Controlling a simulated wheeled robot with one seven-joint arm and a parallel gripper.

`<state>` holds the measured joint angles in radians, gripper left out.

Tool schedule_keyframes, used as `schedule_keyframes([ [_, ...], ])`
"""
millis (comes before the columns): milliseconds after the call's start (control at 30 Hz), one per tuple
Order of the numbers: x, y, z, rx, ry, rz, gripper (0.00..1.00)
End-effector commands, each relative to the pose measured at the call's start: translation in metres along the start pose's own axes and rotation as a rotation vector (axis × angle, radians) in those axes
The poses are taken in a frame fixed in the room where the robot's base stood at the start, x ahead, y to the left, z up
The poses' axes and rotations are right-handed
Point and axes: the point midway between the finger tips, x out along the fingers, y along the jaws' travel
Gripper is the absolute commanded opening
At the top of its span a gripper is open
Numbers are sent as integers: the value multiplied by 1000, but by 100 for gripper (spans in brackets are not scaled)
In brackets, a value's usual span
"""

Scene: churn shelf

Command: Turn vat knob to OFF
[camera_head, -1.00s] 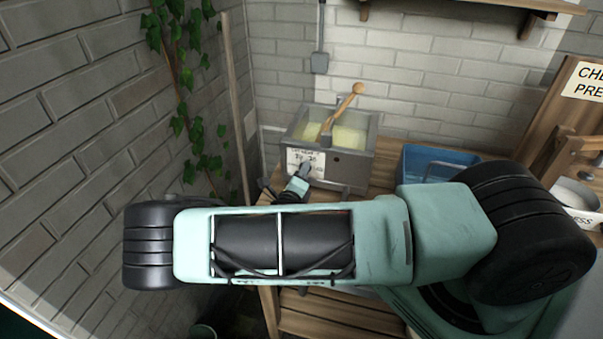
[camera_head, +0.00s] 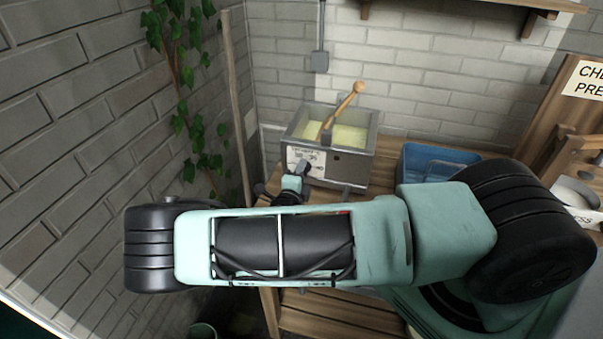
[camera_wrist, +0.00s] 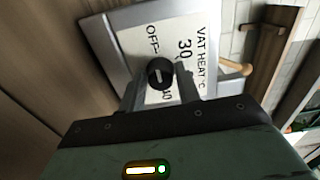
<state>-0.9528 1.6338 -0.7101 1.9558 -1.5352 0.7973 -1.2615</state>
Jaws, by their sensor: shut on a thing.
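The vat (camera_head: 352,168) is a grey metal box on the wooden bench, with pale yellow contents and a wooden paddle (camera_head: 342,111) leaning in it. Its white label plate (camera_head: 306,156) faces my gripper. In the wrist view the plate (camera_wrist: 137,34) reads "VAT HEAT", "OFF", "30" and "40". The round black vat knob (camera_wrist: 159,75) sits between my gripper's fingers (camera_wrist: 160,88), which are shut on it. In the head view my gripper (camera_head: 303,170) is at the plate and the knob is hidden.
A blue tub (camera_head: 432,163) stands right of the vat on the bench (camera_head: 383,178). A wooden press with a sign (camera_head: 592,80) is at the far right. A brick wall and ivy (camera_head: 196,125) are at the left. My arm crosses the foreground.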

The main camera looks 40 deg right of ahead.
Motion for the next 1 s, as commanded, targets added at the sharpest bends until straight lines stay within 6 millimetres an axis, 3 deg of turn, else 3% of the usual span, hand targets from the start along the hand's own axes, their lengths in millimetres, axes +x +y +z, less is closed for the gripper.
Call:
schedule_keyframes([
  [233, -1, 1, 1, -1, -2, 3, 10],
  [267, -1, 1, 1, -1, -2, 3, 35],
  [333, -1, 1, 1, -1, -2, 3, 54],
  [733, -7, 2, 0, 1, -1, 2, 54],
  [867, -27, 3, 1, 2, -3, 3, 54],
  [1000, -59, 4, 2, 3, -5, 4, 54],
])
